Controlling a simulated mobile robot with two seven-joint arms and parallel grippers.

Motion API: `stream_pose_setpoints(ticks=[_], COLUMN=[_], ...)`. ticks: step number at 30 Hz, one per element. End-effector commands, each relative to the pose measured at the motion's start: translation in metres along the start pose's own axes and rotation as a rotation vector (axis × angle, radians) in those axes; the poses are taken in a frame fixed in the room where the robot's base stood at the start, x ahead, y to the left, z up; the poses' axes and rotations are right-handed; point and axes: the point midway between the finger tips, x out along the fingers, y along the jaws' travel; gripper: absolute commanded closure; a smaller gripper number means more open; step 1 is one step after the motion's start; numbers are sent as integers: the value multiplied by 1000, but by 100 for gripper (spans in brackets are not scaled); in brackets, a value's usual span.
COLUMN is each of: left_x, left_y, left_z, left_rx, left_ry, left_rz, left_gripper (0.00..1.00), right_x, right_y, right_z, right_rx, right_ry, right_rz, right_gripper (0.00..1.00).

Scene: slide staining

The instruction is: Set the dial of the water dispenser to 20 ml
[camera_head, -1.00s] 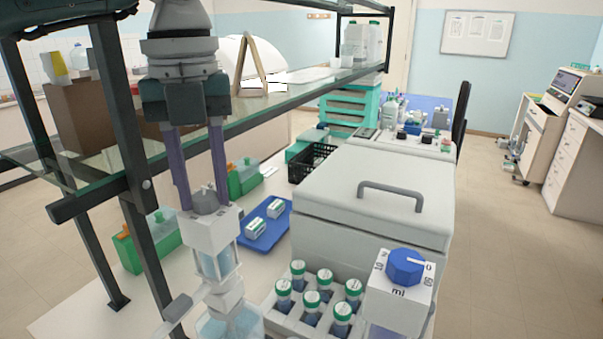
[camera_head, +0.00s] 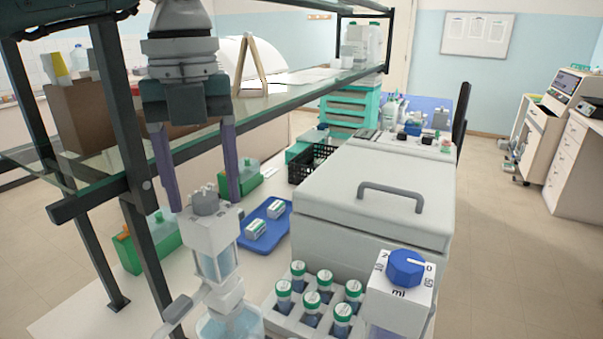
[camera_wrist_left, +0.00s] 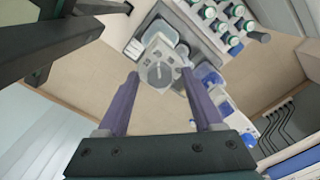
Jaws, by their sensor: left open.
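A dispenser with a grey dial (camera_head: 205,202) on a white head (camera_head: 211,236) stands at the front left, on a bottle with pale blue liquid. My left gripper (camera_head: 204,206) points down over it, open, with a purple finger on each side of the dial. In the left wrist view the dial (camera_wrist_left: 158,75) lies between the two fingertips, with gaps showing on both sides. Its scale marks are too small to read. A second dispenser with a blue dial (camera_head: 406,268) and an "ml" label stands at the front right. My right gripper is not in view.
A glass shelf (camera_head: 290,95) on dark posts runs close behind my left arm. A rack of green-capped bottles (camera_head: 285,325), a big grey lidded box (camera_head: 375,195) and a blue tray (camera_head: 278,232) stand near the dispensers.

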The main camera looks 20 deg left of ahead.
Motion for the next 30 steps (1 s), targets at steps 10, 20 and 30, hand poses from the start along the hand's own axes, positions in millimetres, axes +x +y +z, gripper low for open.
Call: stream_pose_setpoints(ticks=[10,20,30], left_x=[-51,-97,-99], left_y=[-1,0,0], left_z=[1,0,0], left_rx=[0,0,0], left_ry=[-5,-1,0], left_rz=[-6,-2,-1], left_gripper=[32,32,32], right_x=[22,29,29], right_y=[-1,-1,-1], right_z=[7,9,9], right_rx=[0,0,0], right_ry=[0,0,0], right_rz=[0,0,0], right_gripper=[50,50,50])
